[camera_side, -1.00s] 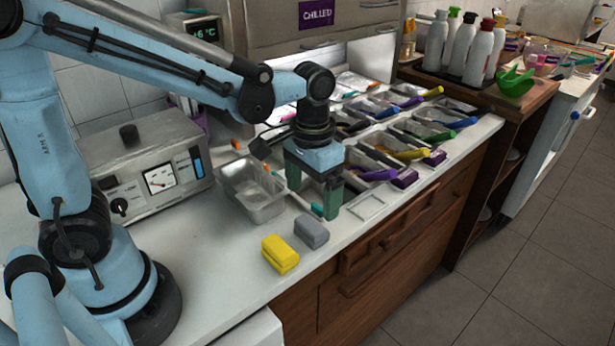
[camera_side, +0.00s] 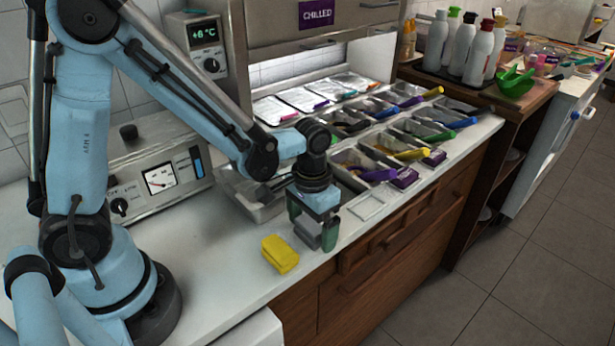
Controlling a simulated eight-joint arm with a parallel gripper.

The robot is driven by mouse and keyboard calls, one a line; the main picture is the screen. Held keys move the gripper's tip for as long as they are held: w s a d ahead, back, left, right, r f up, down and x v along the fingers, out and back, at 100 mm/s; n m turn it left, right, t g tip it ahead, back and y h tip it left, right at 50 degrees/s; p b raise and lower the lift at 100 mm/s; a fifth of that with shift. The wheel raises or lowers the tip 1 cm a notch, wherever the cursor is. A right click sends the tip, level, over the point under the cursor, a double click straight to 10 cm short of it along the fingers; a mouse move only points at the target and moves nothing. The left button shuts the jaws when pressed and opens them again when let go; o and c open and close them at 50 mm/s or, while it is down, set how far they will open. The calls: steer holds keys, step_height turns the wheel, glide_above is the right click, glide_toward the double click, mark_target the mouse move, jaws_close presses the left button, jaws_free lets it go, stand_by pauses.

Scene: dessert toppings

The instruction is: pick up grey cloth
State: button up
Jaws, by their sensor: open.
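The grey cloth (camera_side: 307,236) is a small folded block on the white counter, close to the front edge. My gripper (camera_side: 313,228) points down over it, with its green fingers open. One finger is at the cloth's left and back, the other at its right, so the cloth shows between them. I cannot tell whether either finger touches it. The fingers and gripper body hide part of the cloth.
A folded yellow cloth (camera_side: 280,254) lies close by at the left. A metal pan (camera_side: 240,195) is behind my gripper. Topping trays with coloured scoops (camera_side: 380,174) fill the counter to the right. The counter front left (camera_side: 215,290) is clear.

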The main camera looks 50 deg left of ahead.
mark_target(311, 223)
steer(key=c, duration=1)
steer(key=shift+c, duration=0.2)
steer(key=shift+r, duration=0.8)
step_height(311, 223, up, 3)
steer(key=shift+f, duration=0.15)
steer(key=s+d+r, duration=0.6)
steer(key=s+d, duration=0.1)
steer(key=d, duration=0.2)
steer(key=shift+s+r, duration=0.3)
steer(key=shift+s, duration=0.05)
